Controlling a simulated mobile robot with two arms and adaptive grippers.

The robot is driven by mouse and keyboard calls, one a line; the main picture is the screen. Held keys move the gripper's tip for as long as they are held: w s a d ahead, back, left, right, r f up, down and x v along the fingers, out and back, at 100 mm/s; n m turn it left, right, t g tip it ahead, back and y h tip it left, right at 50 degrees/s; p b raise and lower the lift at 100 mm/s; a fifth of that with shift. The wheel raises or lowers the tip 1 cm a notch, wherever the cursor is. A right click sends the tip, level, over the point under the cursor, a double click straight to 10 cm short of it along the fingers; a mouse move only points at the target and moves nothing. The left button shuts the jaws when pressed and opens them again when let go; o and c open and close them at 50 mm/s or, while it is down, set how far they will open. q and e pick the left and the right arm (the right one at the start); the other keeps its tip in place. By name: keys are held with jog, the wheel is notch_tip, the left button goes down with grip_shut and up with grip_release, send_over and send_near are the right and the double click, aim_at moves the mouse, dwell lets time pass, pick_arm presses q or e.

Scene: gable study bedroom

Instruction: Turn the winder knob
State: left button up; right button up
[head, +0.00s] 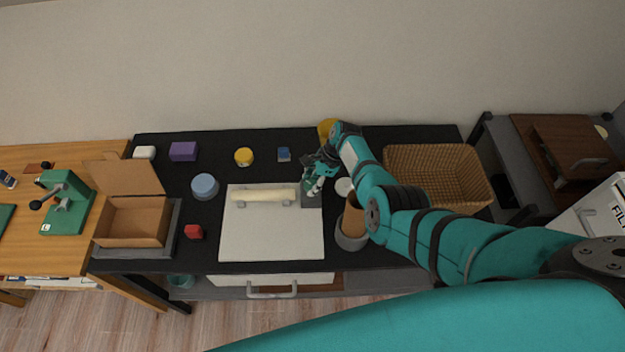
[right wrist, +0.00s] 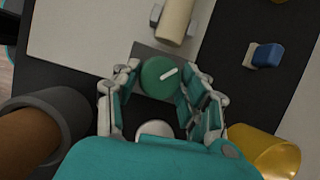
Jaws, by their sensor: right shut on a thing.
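The winder knob (right wrist: 160,76) is a green disc with a white bar mark, in the upper middle of the right wrist view. It sits on a grey block (head: 312,201) at the right end of a cream roller (head: 265,195) on a white board (head: 270,238). My right gripper (right wrist: 163,82) is shut on the knob, with fingers on its left and right sides. In the head view the right gripper (head: 316,184) mostly hides the knob. The white bar points up and to the right in the right wrist view. My left gripper is not in view.
A yellow cup (head: 326,128), a grey pot (head: 350,238) and a white round thing (head: 344,187) stand close around my right gripper. A blue block (head: 284,154) lies behind it. A wicker basket (head: 438,168) is to the right. An open cardboard box (head: 133,222) is at left.

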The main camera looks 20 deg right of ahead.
dwell(0.3)
jog(key=o, duration=1.2)
jog(key=shift+c, duration=0.2)
jog(key=shift+r, duration=0.1)
jog(key=v, duration=1.2)
jog(key=shift+s+a, duration=0.1)
